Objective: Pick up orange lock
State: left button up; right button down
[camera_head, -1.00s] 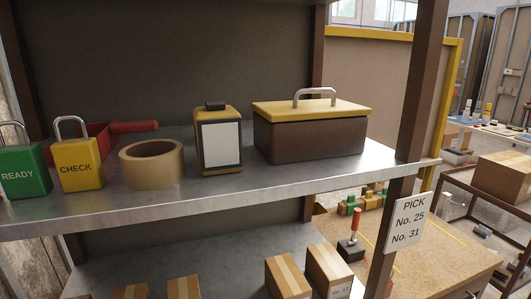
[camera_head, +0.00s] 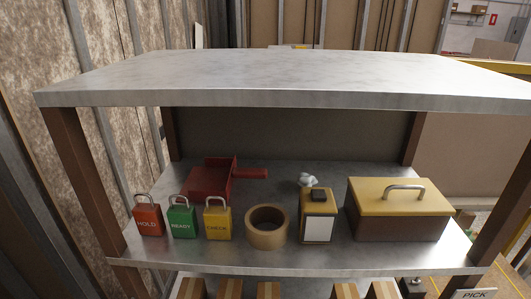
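Three padlocks stand upright in a row at the left of the shelf (camera_head: 330,254). The leftmost is an orange-red lock (camera_head: 147,221) marked HOLD, with a grey shackle on top. Right of it stand a green lock (camera_head: 181,223) marked READY and a yellow lock (camera_head: 217,224) marked CHECK. The orange-red lock is near the shelf's front edge, close to the left post. Neither of my grippers is in view.
A red dustpan-like tray (camera_head: 210,180) lies behind the locks. A tan tape roll (camera_head: 267,238), a yellow-black device (camera_head: 318,204) and a yellow-lidded toolbox (camera_head: 398,222) stand to the right. An upper shelf (camera_head: 290,98) overhangs; brown posts (camera_head: 88,185) flank the rack.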

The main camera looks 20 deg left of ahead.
aim_at(148, 218)
jog(key=k+u, duration=0.15)
jog(key=u, duration=0.8)
